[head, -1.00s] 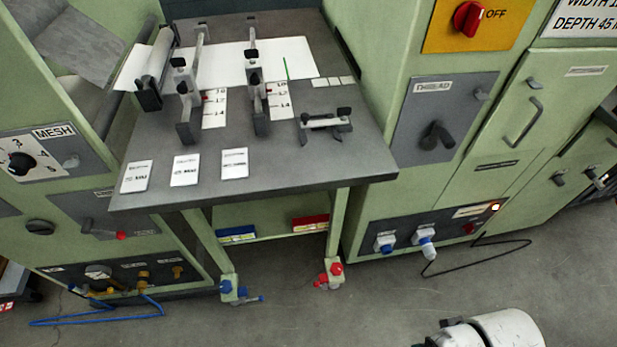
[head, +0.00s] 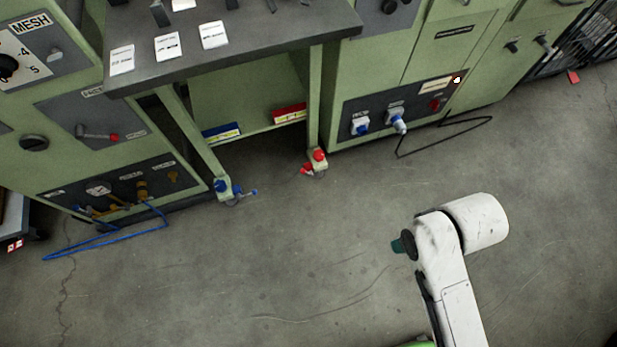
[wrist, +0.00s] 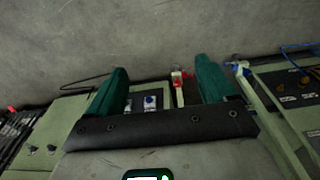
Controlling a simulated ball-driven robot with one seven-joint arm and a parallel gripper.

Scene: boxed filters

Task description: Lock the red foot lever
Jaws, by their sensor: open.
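The red foot lever (head: 307,169) is low on the foot of the bench's right leg, under a red knob (head: 319,155). It points left, just above the floor. In the wrist view the red parts (wrist: 178,77) show beyond the gap between my fingers, small and at a distance. My gripper (wrist: 160,68) is open and empty, with two teal fingers. In the head view only a bit of teal (head: 398,246) shows at the end of my white arm, right of and nearer than the lever, apart from it.
A blue foot lever (head: 247,193) is on the left leg's foot. A blue hose (head: 105,240) and a black cable (head: 440,138) lie on the floor. The grey bench top (head: 270,55) overhangs the legs. The floor (head: 300,260) before the feet is clear.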

